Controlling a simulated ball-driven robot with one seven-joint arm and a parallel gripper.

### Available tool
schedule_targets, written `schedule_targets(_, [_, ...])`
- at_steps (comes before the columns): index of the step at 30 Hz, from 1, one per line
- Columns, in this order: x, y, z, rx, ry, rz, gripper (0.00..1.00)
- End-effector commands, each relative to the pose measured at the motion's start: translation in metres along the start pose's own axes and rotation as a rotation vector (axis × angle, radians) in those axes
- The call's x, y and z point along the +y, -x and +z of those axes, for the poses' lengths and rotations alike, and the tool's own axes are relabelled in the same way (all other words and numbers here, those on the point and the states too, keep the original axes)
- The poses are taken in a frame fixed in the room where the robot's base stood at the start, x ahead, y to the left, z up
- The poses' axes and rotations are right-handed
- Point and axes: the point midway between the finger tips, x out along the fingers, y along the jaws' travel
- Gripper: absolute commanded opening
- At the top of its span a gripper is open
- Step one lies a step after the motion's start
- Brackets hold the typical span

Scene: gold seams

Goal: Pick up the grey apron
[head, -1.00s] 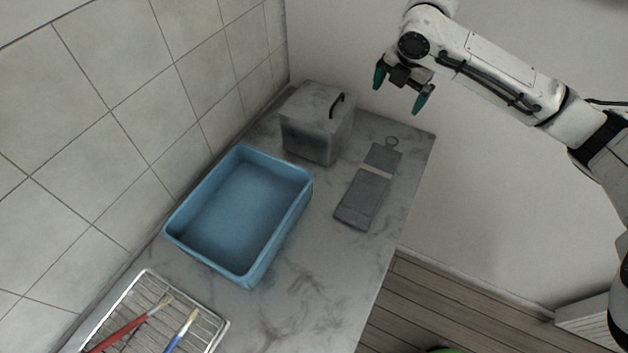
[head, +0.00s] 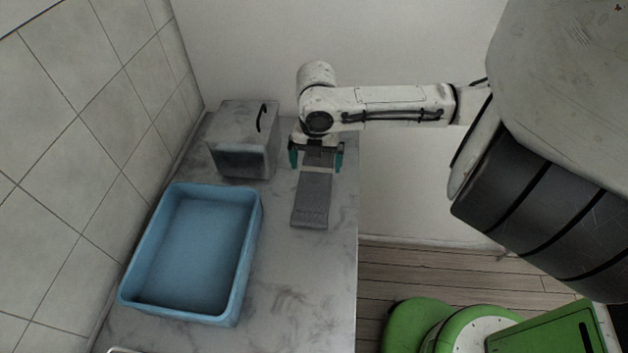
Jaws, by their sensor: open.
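The grey apron (head: 312,198) lies flat and folded on the marble counter, with a pale band across it. Its far end and the neck loop are hidden behind my gripper and wrist. My gripper (head: 316,168) is open over the apron's upper part, with one teal finger on the left side of it and one on the right. I see nothing held between the fingers. I cannot tell how high the fingertips are above the counter.
A grey box with a black handle (head: 243,140) stands just left of my gripper. A blue tub (head: 128,287) takes up the counter's left side. The counter (head: 293,300) is clear in front of the apron. Its right edge drops to a wooden floor (head: 400,272).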

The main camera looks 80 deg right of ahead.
Motion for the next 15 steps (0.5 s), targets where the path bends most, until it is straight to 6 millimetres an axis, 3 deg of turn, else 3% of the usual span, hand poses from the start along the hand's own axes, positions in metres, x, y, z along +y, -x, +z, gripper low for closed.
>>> schedule_targets(9, [0.002,-0.041,-0.009,0.003,-0.002,0.000,1.00])
schedule_targets(15, [0.002,-0.050,-0.009,0.000,0.000,0.000,1.00])
